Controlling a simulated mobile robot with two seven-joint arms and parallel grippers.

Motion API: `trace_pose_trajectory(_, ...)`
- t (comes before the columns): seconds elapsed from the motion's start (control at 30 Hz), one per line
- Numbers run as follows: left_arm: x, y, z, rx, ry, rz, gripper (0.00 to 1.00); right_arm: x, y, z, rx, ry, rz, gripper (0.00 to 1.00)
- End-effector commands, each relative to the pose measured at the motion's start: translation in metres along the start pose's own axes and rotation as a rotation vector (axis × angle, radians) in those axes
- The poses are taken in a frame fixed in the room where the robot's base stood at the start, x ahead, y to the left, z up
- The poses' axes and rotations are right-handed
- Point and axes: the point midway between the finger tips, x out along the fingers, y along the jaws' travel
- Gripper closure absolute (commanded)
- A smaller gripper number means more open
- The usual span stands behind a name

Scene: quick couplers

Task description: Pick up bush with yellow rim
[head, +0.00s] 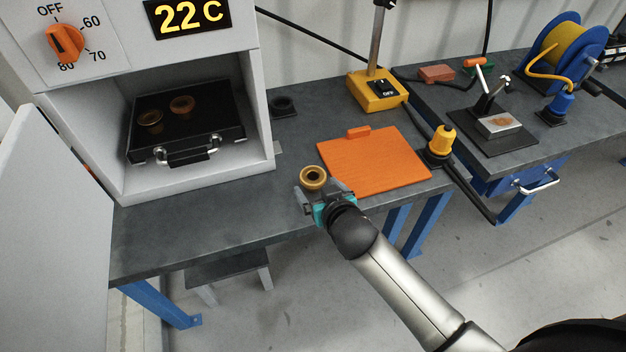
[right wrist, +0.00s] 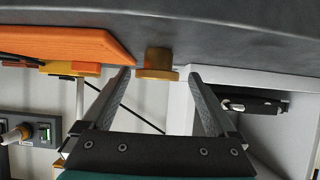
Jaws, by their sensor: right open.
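A bush with a yellow rim (head: 313,178) stands on the dark grey workbench, left of the orange mat. It also shows in the right wrist view (right wrist: 158,62), ahead of the fingertips and roughly centred between them. My right gripper (head: 323,190) is open and empty, just in front of the bush at the bench's front edge. The right wrist view shows its two fingers (right wrist: 159,78) spread apart, with no clear contact with the bush. Two more brownish bushes (head: 151,119) (head: 182,104) sit on a black tray inside the white oven. My left gripper is not in view.
The white oven (head: 262,110) stands open at left, its black tray (head: 215,130) inside. The orange mat (head: 372,165) lies close to the right of the bush. A yellow-topped tool (head: 442,141) and a yellow switch base (head: 377,91) stand beyond. The bench front left of the bush is clear.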

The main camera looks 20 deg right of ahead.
Motion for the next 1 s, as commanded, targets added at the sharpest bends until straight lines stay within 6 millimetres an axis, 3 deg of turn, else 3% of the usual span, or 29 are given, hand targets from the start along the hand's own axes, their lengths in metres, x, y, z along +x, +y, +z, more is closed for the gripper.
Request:
trace_pose_trajectory(0.4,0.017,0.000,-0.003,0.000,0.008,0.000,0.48,0.045,0.003,-0.001,-0.001,-0.001,0.000,0.07)
trace_pose_trajectory(0.77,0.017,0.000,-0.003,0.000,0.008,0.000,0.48,0.051,0.003,-0.002,0.000,-0.001,-0.001,0.07)
trace_pose_trajectory(1.0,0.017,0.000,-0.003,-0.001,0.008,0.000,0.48,0.051,0.003,-0.002,0.000,-0.001,-0.001,0.34)
